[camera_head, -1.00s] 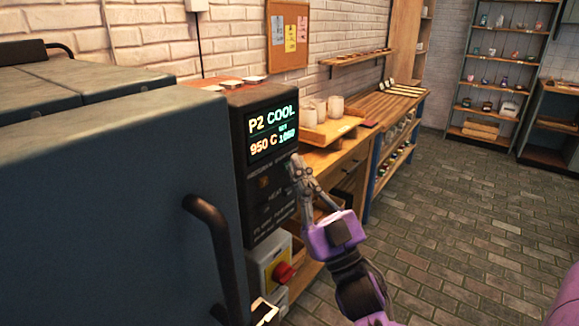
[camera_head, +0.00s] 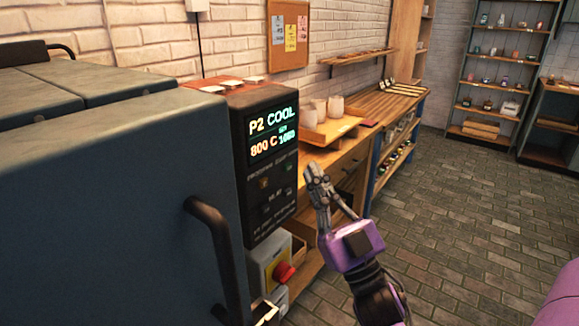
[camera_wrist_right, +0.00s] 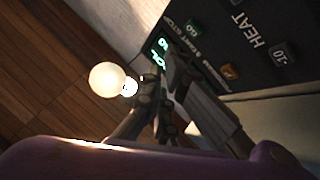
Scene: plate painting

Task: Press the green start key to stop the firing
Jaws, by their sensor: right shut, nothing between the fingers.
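The dark control panel (camera_head: 270,225) on the kiln's side has a lit display (camera_head: 272,133) reading P2 COOL and 800 C. Below it is the small green key (camera_head: 289,168), with an orange key (camera_head: 264,184) to its left. In the right wrist view the green key (camera_wrist_right: 192,28) appears to read GO, near the orange key (camera_wrist_right: 230,70). My right gripper (camera_head: 316,172) is shut and empty, right of the panel and apart from it in the head view. Its fingers (camera_wrist_right: 165,85) partly cover the display in the wrist view. My left gripper is not in view.
The kiln door handle (camera_head: 212,245) sticks out left of the panel. A red knob (camera_head: 284,272) on a grey and yellow box sits below it. A wooden bench (camera_head: 345,165) with white pots stands behind. The brick floor (camera_head: 450,200) to the right is clear.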

